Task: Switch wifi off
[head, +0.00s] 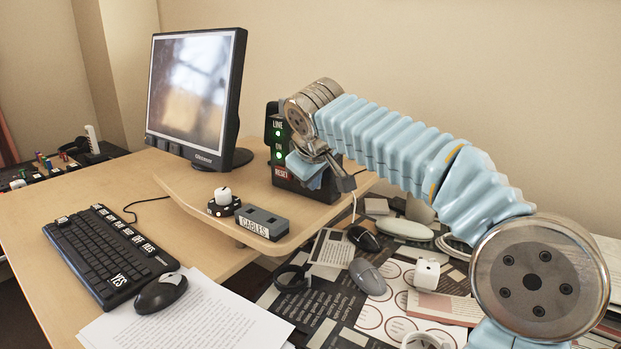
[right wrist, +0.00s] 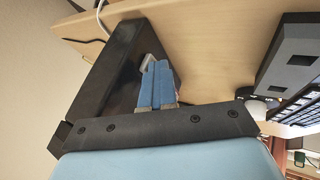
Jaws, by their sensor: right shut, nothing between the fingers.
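The wifi router is a black box (head: 281,182) standing on the raised desk shelf, right of the monitor. Its front bears the labels LINE, ON and a red RESET, with green lights (head: 279,155) lit. My right gripper (head: 308,178) is at the router's right side and hides part of it. In the right wrist view, the blue fingers (right wrist: 155,85) are together and empty, beside the router's dark side (right wrist: 105,90). A small pale part (right wrist: 148,62) shows near the fingertips; whether they touch it is unclear. My left gripper is not in view.
The monitor (head: 195,95) stands left of the router. A grey CABLES box (head: 262,222) and a black round base with a white knob (head: 223,203) sit on the shelf's front. A keyboard (head: 105,255) and mouse (head: 160,293) lie at left. The lower right is cluttered.

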